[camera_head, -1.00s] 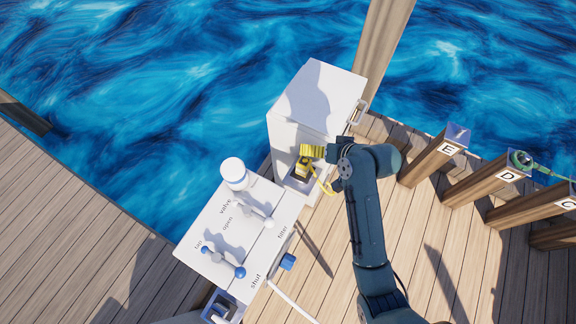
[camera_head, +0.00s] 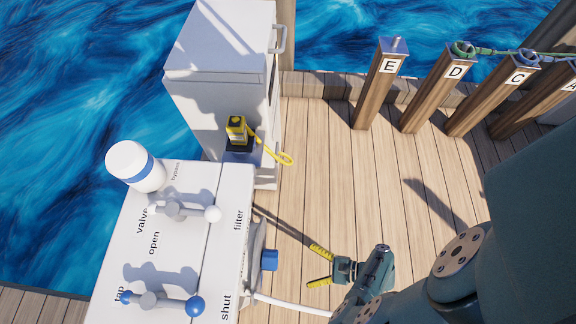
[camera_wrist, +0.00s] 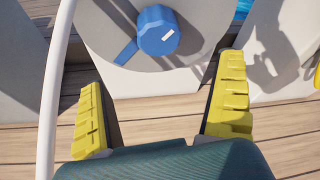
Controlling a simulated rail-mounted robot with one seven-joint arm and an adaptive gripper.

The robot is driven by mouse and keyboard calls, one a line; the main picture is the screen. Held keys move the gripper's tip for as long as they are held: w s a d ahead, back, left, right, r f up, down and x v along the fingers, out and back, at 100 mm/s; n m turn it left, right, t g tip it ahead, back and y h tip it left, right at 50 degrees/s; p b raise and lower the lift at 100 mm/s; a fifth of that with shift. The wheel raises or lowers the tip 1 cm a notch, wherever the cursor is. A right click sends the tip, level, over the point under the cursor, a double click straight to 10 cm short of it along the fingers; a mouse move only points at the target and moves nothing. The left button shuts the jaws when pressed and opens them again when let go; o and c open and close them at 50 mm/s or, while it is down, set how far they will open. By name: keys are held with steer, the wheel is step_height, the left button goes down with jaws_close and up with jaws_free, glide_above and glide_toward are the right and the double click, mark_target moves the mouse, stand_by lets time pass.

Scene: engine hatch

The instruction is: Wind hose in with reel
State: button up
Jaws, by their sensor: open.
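The reel shows in the wrist view as a pale round disc (camera_wrist: 105,35) with a blue knob (camera_wrist: 158,30) and a short blue arm on its face. In the head view the blue knob (camera_head: 269,260) sticks out from the right side of the white console. The white hose (camera_head: 290,303) runs out low from the console; in the wrist view the hose (camera_wrist: 50,95) rises along the left. My gripper (camera_head: 319,266) is open and empty, its yellow fingers pointing at the knob with a gap between. The knob lies ahead of the space between the fingers.
The white console top (camera_head: 185,235) carries a valve lever (camera_head: 188,211), a blue-ended tap lever (camera_head: 160,301) and a white canister (camera_head: 135,165). A white cabinet (camera_head: 215,85) stands behind, with a yellow-topped plug and yellow cord (camera_head: 236,130). Lettered posts (camera_head: 382,82) line the back. Open decking (camera_head: 330,175) lies between.

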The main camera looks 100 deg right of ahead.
mark_target(271, 259)
steer(key=shift+b+x, duration=1.9)
steer(key=shift+x, duration=5.6)
steer(key=shift+r, duration=0.1)
steer(key=shift+w, duration=0.1)
steer(key=c, duration=1.1)
